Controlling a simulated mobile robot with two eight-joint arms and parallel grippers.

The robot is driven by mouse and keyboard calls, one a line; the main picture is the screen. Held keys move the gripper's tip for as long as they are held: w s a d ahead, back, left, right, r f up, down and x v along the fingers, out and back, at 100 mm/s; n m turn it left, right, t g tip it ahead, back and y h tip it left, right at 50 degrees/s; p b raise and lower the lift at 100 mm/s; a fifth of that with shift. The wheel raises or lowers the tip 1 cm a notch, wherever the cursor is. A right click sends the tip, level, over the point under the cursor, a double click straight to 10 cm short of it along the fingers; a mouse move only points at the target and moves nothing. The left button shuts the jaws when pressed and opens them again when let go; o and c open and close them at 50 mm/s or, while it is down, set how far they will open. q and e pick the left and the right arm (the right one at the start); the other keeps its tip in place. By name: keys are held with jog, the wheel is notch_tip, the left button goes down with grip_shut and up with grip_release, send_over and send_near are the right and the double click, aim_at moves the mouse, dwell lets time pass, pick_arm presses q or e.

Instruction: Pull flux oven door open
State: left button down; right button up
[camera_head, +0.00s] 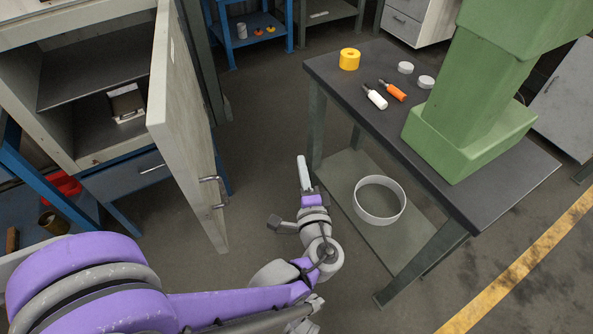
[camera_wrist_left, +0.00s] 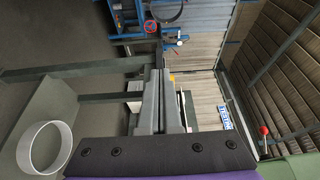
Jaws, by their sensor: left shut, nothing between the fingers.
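The flux oven door (camera_head: 182,125) is a pale grey panel at the left of the head view. It stands swung out from the oven cabinet (camera_head: 85,135), whose dark interior shows. Its metal handle (camera_head: 216,191) is on the face toward my left gripper (camera_head: 303,162). The gripper is shut and empty, to the right of the door and apart from the handle. Its closed fingers also show in the left wrist view (camera_wrist_left: 160,95), where I cannot make out the door. My right gripper is not in view.
A dark-topped workbench (camera_head: 345,95) stands close to the right of my left gripper, with a green machine (camera_head: 465,110) on top. A white ring (camera_head: 380,216) lies on its lower shelf. Bare floor (camera_head: 255,130) lies between door and bench. A boxy object (camera_head: 126,104) sits inside the oven.

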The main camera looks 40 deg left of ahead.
pick_arm(q)
jog(key=s+a+v, duration=0.1)
jog(key=v, duration=0.8)
jog(key=shift+s+d+p, duration=0.15)
jog(key=shift+s+p, duration=0.15)
jog(key=shift+p, duration=0.15)
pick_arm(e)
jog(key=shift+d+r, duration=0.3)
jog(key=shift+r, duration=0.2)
